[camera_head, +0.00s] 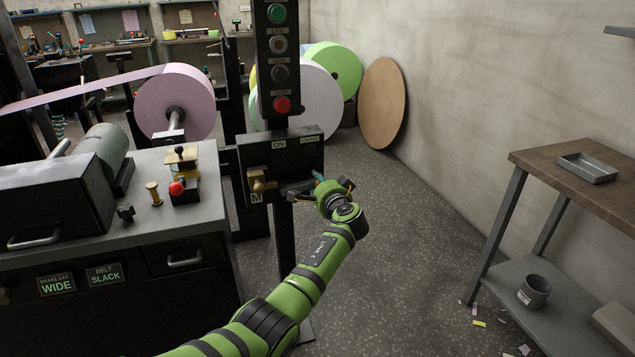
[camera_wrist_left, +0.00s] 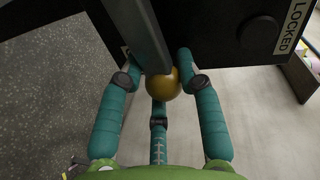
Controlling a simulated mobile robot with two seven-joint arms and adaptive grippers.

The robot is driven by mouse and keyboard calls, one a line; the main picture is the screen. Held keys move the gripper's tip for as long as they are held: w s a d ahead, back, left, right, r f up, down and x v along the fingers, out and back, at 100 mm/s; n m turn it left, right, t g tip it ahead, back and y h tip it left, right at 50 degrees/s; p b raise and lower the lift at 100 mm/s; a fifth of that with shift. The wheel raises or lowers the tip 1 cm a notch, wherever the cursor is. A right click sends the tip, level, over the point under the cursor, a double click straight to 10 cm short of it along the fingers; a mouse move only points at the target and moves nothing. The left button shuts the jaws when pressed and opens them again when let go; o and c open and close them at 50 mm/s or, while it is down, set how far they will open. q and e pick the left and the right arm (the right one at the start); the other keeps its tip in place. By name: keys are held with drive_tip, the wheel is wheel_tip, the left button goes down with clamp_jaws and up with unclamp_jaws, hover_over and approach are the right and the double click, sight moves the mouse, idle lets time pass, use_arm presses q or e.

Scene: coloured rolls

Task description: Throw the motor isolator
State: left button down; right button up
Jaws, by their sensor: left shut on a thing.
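The motor isolator is a dark box (camera_head: 258,153) on a post, with an ON label and a second label to its right. A brass piece (camera_head: 262,184) shows on its front at the left. In the left wrist view a grey lever (camera_wrist_left: 140,35) ends in a brass ball knob (camera_wrist_left: 163,84), beside a LOCKED label (camera_wrist_left: 291,27). My left gripper (camera_head: 319,188) is at the box's lower right. Its teal fingers are shut around the ball knob, which they mostly hide in the head view. My right gripper is not in view.
A button column (camera_head: 278,60) stands above the box. A grey bench (camera_head: 150,218) with a red-knobbed device (camera_head: 182,180) is at the left. Coloured rolls, including a pink one (camera_head: 190,103), stand behind. A wooden table (camera_head: 590,165) is at the right; the floor between is mostly clear.

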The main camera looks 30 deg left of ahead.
use_arm(q)
drive_tip(key=shift+w+r+m, duration=0.1)
drive_tip(key=shift+w+m, duration=0.05)
drive_tip(key=shift+m, duration=0.45)
drive_tip(key=c, duration=0.9)
unclamp_jaws()
drive_tip(key=shift+f, duration=0.4)
drive_tip(key=shift+s+d, duration=0.35)
drive_tip(key=shift+d, duration=0.1)
drive_tip(key=v, duration=1)
drive_tip(key=shift+s+d, duration=0.25)
drive_tip(key=shift+d, duration=0.1)
